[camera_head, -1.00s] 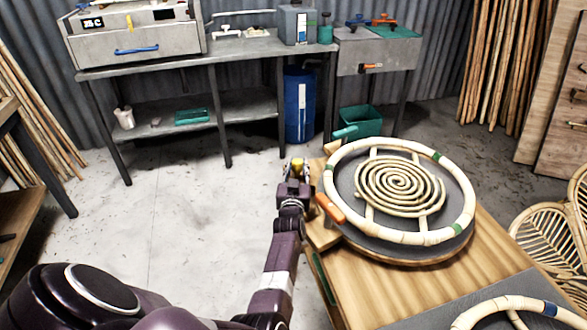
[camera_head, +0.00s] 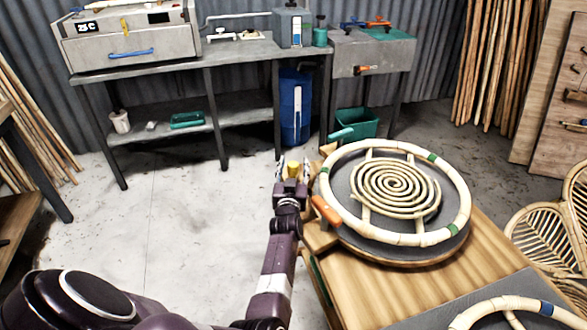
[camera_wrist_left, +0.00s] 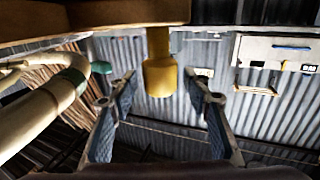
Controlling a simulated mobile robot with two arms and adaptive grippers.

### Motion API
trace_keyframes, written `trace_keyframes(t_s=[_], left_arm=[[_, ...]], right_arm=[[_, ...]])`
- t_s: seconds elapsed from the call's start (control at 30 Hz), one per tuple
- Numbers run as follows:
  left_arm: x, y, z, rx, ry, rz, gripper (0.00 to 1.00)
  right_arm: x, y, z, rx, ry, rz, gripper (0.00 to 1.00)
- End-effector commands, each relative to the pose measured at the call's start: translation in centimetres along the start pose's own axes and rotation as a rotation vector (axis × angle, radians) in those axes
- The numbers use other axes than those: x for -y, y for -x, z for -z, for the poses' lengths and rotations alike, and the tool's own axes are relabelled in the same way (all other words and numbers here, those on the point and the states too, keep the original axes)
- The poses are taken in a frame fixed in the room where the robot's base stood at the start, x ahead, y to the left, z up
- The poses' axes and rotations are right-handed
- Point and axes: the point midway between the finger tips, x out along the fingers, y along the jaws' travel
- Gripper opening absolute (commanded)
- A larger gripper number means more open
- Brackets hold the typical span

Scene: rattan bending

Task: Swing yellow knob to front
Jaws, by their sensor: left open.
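The yellow knob (camera_head: 293,168) shows at the left edge of the wooden bench, between the fingers of my left gripper (camera_head: 292,172). In the left wrist view the knob (camera_wrist_left: 160,76) hangs from the wood at the top of the picture. The two fingers of my left gripper (camera_wrist_left: 157,110) are spread to either side of it, with a gap on both sides. My left gripper is open and holds nothing. My right gripper is not in view.
The wooden bench (camera_head: 440,277) carries a round jig with a rattan ring (camera_head: 395,233) and an inner spiral. An orange handle (camera_head: 327,210) and a teal handle (camera_head: 341,134) stick out from the jig. A grey worktable (camera_head: 240,50) stands behind. The floor (camera_head: 180,215) on the left is clear.

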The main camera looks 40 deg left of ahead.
Motion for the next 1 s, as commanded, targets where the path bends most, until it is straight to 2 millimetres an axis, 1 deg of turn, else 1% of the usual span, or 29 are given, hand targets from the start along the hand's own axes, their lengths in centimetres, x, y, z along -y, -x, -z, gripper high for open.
trace_keyframes(t_s=[0.3,0.4,0.5,0.63,0.87,1.0], left_arm=[[0.0,0.0,5.8,-0.004,0.001,0.001,0.45],[0.0,0.0,7.2,-0.004,0.001,0.001,0.45],[0.0,0.0,8.2,-0.002,0.001,0.001,0.45],[0.0,0.0,8.7,0.000,0.000,0.000,0.45],[0.0,0.0,8.7,0.000,0.000,0.000,0.45],[0.1,0.0,8.9,-0.009,0.004,-0.002,0.29]], right_arm=[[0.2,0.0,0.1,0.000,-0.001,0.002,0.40],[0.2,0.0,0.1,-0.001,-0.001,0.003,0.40],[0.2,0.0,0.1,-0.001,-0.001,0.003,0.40],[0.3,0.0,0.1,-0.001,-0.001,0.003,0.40],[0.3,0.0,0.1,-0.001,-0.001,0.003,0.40],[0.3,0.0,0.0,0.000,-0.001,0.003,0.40]])
